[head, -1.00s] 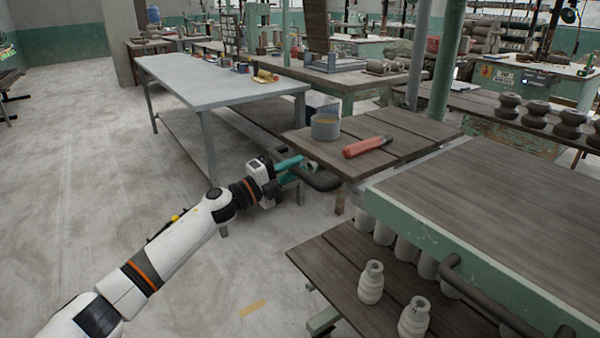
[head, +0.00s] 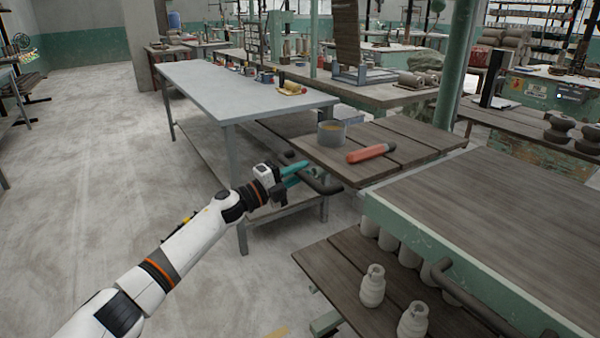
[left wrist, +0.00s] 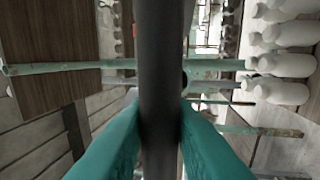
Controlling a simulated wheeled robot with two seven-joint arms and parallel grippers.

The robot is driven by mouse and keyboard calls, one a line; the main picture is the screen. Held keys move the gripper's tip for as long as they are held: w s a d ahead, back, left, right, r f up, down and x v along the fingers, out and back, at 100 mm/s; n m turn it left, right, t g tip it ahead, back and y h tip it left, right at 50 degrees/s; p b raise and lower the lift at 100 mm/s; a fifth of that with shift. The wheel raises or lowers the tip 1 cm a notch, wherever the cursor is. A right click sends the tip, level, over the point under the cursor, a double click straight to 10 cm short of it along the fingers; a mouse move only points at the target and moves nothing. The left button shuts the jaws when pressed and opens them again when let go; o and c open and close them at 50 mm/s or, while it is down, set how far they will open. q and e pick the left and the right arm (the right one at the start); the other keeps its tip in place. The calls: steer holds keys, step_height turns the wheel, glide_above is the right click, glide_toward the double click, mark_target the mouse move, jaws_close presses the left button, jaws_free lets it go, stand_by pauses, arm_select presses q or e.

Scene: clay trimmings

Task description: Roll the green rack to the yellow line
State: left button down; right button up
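The green rack (head: 408,226) fills the right side of the head view, with a green frame edge and wooden boards. White bottle-shaped pieces (head: 372,287) stand on its lower shelf. My left gripper (head: 300,175) has its teal fingers around a dark bar handle (head: 322,183) beside the plank shelf. In the left wrist view the fingers close on both sides of this dark bar (left wrist: 160,90). My right gripper is out of view.
A plank surface (head: 408,143) carries a grey pot (head: 331,133) and an orange tool (head: 371,153). A long grey table (head: 230,88) stands close beyond my left gripper. Open concrete floor (head: 90,170) lies to the left. Cluttered benches stand behind.

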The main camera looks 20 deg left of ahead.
arm_select(q)
steer(key=shift+w+a+f, duration=0.1)
steer(key=shift+f, duration=0.2)
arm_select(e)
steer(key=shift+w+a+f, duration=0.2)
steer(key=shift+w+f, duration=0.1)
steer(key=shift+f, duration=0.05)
arm_select(q)
steer(key=c, duration=1.5)
jaws_free()
steer(key=shift+s+r, duration=0.1)
steer(key=shift+s, duration=0.1)
steer(key=shift+o, duration=0.8)
steer(key=shift+r, duration=0.1)
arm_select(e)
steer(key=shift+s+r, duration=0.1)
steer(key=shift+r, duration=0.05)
